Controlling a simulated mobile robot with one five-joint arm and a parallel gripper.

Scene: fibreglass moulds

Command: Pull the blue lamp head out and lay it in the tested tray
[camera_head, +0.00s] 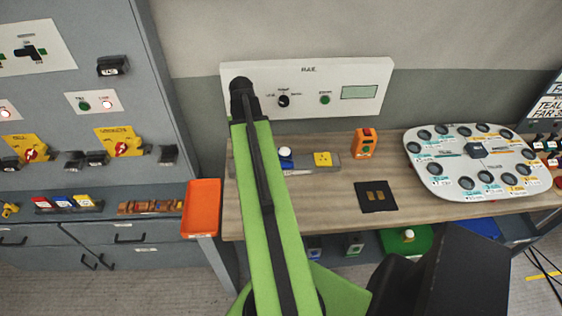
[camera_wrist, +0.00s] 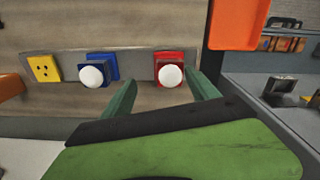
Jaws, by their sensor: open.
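The blue lamp head (camera_wrist: 103,67) is a blue square block with a white dome. It sits in a grey strip on the bench, and it also shows in the head view (camera_head: 286,154) just right of my arm. My gripper (camera_wrist: 162,80) is open and empty. In the wrist view its two fingers stand either side of a red lamp head (camera_wrist: 170,70) with a white dome; the blue one lies just left of the left finger. My arm hides the red lamp head in the head view. I cannot read which tray is the tested one.
A yellow socket block (camera_head: 322,159) shares the strip. An orange tray (camera_head: 201,207) hangs at the bench's left end. A green tray (camera_head: 408,240) and a blue tray (camera_head: 482,228) are low under the bench. An orange meter (camera_head: 364,143) and a round panel (camera_head: 478,160) stand to the right.

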